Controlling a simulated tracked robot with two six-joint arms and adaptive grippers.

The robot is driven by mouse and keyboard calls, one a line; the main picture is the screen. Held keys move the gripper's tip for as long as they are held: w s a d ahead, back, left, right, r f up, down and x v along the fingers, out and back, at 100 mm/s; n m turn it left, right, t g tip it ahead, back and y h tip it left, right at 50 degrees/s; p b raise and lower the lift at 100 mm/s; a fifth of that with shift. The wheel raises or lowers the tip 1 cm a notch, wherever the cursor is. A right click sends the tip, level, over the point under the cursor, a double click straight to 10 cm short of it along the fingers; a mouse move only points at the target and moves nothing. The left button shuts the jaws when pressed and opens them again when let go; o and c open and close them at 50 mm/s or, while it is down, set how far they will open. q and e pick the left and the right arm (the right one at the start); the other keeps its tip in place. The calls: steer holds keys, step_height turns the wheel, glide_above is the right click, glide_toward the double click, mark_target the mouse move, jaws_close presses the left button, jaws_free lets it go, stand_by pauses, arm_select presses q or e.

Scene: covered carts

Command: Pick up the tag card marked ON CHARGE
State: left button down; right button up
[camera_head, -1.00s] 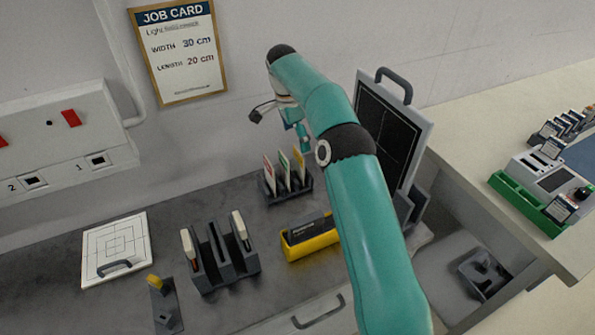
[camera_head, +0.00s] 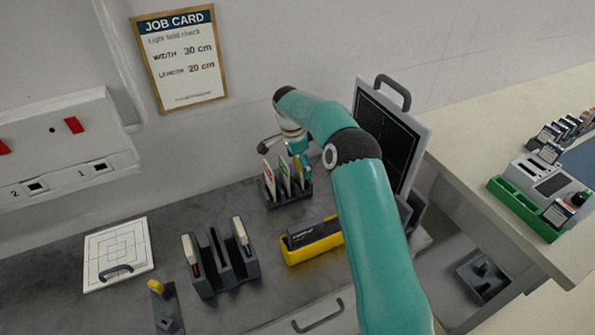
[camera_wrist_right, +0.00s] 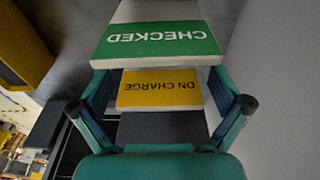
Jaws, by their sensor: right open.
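The ON CHARGE tag card (camera_wrist_right: 160,88) has a yellow label and shows upside down in the right wrist view, between my right gripper's fingers. The green CHECKED card (camera_wrist_right: 158,40) is just beyond it; it also shows in the head view (camera_head: 285,176). The cards stand in a small dark rack (camera_head: 288,200) by the wall. My right gripper (camera_head: 304,160) is over the rack's right end, open, its fingers on either side of the yellow card. I cannot tell whether they touch it. In the head view the gripper largely hides the yellow card. My left gripper is out of view.
A red-marked card (camera_head: 267,174) stands left in the rack. In front are a yellow bin (camera_head: 312,252) and a larger dark holder (camera_head: 222,280). A dark panel with a handle (camera_head: 390,130) stands close right of my arm. The wall is close behind.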

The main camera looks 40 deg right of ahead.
steer(key=c, duration=1.1)
